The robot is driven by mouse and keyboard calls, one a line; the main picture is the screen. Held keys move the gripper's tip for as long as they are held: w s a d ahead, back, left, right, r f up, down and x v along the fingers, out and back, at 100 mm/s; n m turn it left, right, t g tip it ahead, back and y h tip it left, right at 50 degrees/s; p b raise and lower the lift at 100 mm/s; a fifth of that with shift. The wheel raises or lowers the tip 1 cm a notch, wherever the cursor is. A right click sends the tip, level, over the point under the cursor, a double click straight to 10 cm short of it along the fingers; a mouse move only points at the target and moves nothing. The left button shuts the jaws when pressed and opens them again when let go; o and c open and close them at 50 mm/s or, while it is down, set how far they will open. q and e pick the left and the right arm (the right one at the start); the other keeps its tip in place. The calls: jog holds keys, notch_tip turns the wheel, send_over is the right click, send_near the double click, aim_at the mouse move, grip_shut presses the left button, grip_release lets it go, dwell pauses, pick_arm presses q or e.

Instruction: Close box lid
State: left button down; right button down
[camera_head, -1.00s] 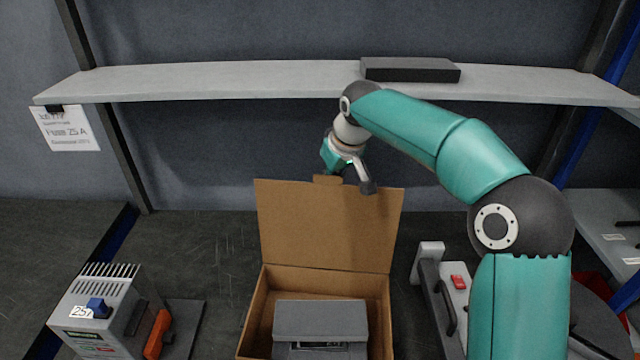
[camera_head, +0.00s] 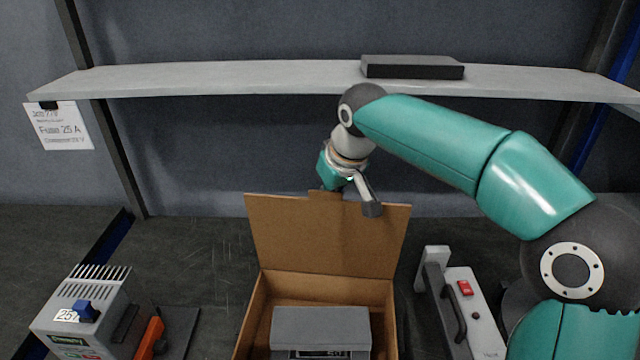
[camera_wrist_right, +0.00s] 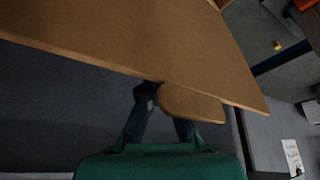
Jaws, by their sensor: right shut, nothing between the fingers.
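The open cardboard box (camera_head: 250,312) stands on the dark surface at bottom centre, with a grey device (camera_head: 320,325) inside. Its lid (camera_head: 325,235) stands up from the back edge, with a small tab on its top edge. My right gripper (camera_head: 335,172) is at the lid's top edge, on the far side; its fingers are hidden behind the lid in the head view. In the right wrist view the shut, empty fingers (camera_wrist_right: 152,100) are against or very close to the lid (camera_wrist_right: 150,45) beside its rounded tab (camera_wrist_right: 190,103). My left gripper is not in view.
A grey device with a blue switch (camera_head: 88,312) stands left of the box. A grey handled unit (camera_head: 462,305) stands close on the right. A shelf (camera_head: 240,80) with a flat black box (camera_head: 412,68) spans the back, above my right wrist.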

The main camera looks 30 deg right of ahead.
jog(key=shift+s+a+b, duration=0.55)
jog(key=shift+s+a, duration=0.1)
jog(key=shift+s, duration=0.35)
jog(key=shift+s+a+b, duration=0.55)
jog(key=shift+s+a, duration=0.05)
jog(key=shift+s, duration=0.35)
jog(key=s+a, duration=0.1)
jog(key=s+a+b, duration=0.1)
jog(key=s, duration=0.1)
jog(key=s+a, duration=0.1)
jog(key=shift+s+b, duration=0.35)
jog(key=shift+b, duration=0.05)
jog(key=shift+d, duration=0.1)
